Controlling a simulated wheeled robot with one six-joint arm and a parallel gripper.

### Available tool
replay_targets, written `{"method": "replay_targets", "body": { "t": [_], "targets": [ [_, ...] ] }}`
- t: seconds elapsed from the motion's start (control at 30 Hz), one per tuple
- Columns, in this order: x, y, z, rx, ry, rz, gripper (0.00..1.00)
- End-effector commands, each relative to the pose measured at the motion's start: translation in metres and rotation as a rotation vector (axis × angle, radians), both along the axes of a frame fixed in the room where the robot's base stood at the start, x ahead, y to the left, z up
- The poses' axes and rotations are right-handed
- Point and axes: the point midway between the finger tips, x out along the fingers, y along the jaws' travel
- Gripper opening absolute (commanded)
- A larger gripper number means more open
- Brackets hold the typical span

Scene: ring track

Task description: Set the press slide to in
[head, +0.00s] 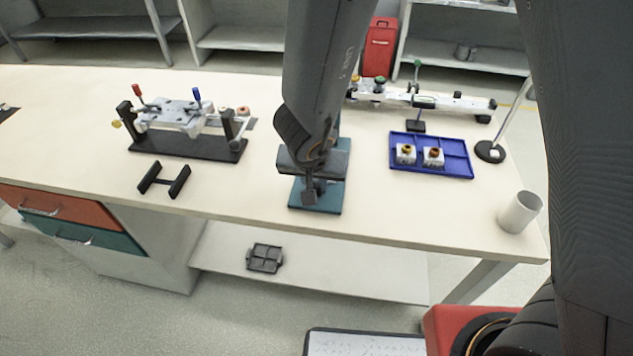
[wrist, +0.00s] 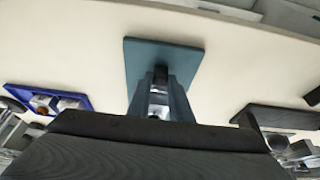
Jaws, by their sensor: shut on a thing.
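The press has a teal base plate (head: 326,202) on the workbench, in the middle of the head view. The plate also shows in the wrist view (wrist: 145,60). My gripper (head: 311,192) is low over the plate's front part, and my arm hides most of the press behind it. In the wrist view my gripper (wrist: 160,88) is shut on a small dark part of the press slide (wrist: 161,74), between the fingertips. How far the slide is in or out is hidden.
A black-based fixture (head: 185,145) and a small black stand (head: 165,180) are to the left. A blue tray (head: 457,166) with two white blocks is to the right. A white cup (head: 519,212) stands near the right front edge. The bench beside the press is clear.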

Motion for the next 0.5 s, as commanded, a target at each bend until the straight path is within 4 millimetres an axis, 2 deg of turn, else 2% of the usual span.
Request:
{"method": "replay_targets", "body": {
  "t": [0.13, 0.4, 0.5],
  "targets": [
    [0.009, 0.0, 0.002, -0.001, 0.001, -0.002, 0.0],
    [0.038, -0.002, 0.002, 0.001, 0.0, -0.001, 0.0],
    [0.043, -0.002, 0.001, 0.002, 0.0, 0.001, 0.0]
  ]
}}
